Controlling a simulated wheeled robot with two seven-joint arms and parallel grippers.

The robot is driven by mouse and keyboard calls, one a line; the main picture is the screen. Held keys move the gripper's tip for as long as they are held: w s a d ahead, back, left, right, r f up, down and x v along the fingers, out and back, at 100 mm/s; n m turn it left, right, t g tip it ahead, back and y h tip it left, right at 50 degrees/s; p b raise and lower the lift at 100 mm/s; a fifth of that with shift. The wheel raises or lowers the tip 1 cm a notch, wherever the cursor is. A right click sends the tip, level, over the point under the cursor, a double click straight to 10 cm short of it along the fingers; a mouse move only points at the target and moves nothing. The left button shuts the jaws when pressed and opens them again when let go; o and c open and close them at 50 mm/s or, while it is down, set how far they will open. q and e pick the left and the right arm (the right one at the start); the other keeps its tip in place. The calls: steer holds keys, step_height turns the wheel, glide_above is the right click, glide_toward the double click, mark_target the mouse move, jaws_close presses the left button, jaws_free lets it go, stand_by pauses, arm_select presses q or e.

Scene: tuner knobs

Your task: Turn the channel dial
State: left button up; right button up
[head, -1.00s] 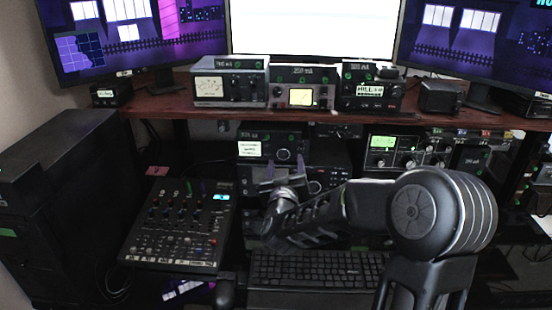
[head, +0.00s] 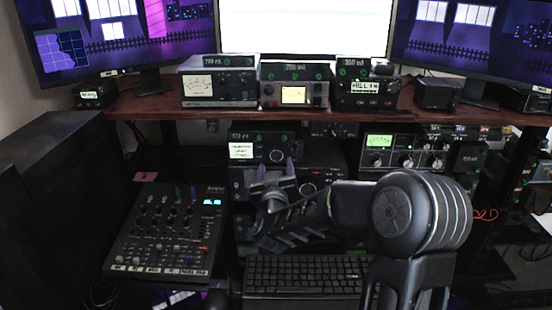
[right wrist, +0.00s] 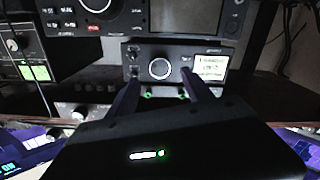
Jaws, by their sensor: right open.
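A small dark radio unit with a lit white display (head: 241,151) and a round silver-rimmed dial (head: 276,156) sits on the lower level below the desk shelf. In the right wrist view, which is turned over, the same dial (right wrist: 160,69) shows at the middle of the unit, left of its display (right wrist: 208,67). I cannot read a label that names it the channel dial. My right gripper (head: 275,165) is open and empty, in front of and just below the dial. In the right wrist view its fingertips (right wrist: 159,79) lie either side of the dial, seemingly apart from it. My left gripper is out of view.
A larger radio (head: 315,188) sits under the small unit, close to the right gripper. A mixer (head: 170,235) lies to the left and a keyboard (head: 305,275) in front. A wooden shelf (head: 150,105) with several meter units runs above. A meter panel (head: 379,141) stands right.

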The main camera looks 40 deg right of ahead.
mark_target(276, 156)
steer(key=x, duration=0.5)
steer(key=shift+w+d, duration=0.2)
jaws_close()
stand_by(0.5)
